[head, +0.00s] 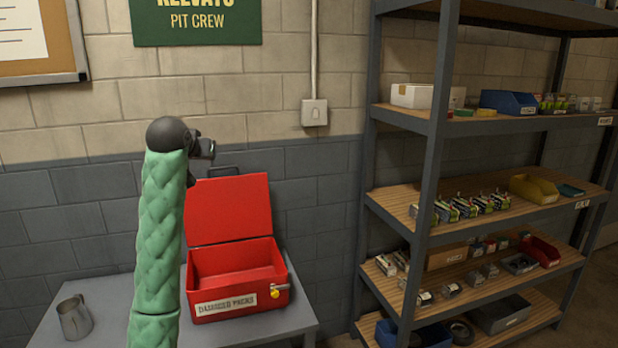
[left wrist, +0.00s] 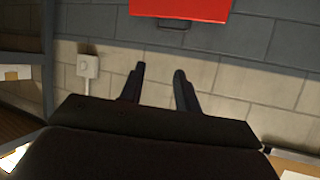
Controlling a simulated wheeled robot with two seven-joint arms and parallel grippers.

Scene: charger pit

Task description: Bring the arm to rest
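My left arm in its green quilted sleeve rises from the bottom of the head view. Its dark gripper (head: 203,160) is in front of the wall, level with the top of the red box's raised lid. In the left wrist view the two fingers of the left gripper (left wrist: 157,75) stand apart with nothing between them. The red box (head: 236,290), labelled "DAMAGED PACKS", stands on the grey table with its lid (head: 229,209) up. The part of its inside that shows is empty. The lid also shows in the left wrist view (left wrist: 182,9). My right gripper is in neither view.
A metal jug (head: 74,319) stands on the grey table (head: 110,300) at the left. A shelf rack (head: 432,150) with bins and several small packs fills the right. A wall switch (head: 314,112) is between the arm and the rack.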

